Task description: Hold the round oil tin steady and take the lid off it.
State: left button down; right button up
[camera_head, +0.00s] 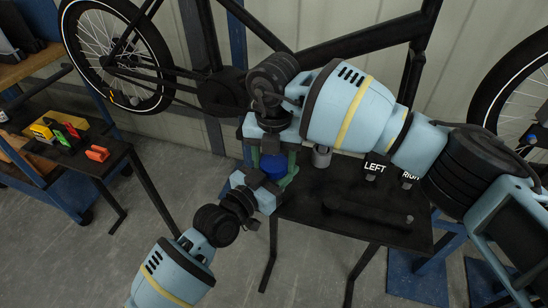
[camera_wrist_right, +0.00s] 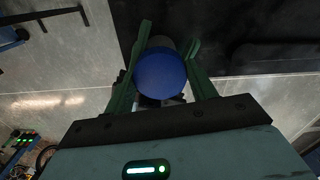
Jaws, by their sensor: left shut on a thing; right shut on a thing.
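The round oil tin shows as a grey part (camera_wrist_right: 160,43) beyond a blue round lid (camera_wrist_right: 161,76) in the right wrist view. In the head view, blue (camera_head: 272,165) shows between my two grippers, and most of the tin is hidden. My right gripper (camera_wrist_right: 167,42) has its green fingers on both sides of the lid and is shut on it. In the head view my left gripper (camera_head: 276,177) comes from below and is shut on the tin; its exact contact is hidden. I cannot tell whether lid and tin are apart.
The black table (camera_head: 350,217) lies just right of the grippers, with a grey cylinder (camera_head: 321,156) and LEFT and RIGHT labels (camera_head: 375,168) at its back. A bicycle (camera_head: 215,80) stands behind. A side table (camera_head: 70,150) at left holds several small coloured items. Open floor lies between.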

dwell(0.3)
jog(key=o, duration=1.1)
jog(key=shift+r, duration=0.15)
jog(key=shift+r, duration=2.15)
jog(key=r+m, duration=0.1)
jog(key=m, duration=0.1)
jog(key=shift+r+m, duration=0.4)
jog(key=shift+c, duration=0.2)
jog(key=r+m, duration=0.1)
jog(key=m, duration=0.2)
jog(key=shift+r+m, duration=0.3)
jog(key=shift+r, duration=0.05)
jog(key=shift+f, duration=0.15)
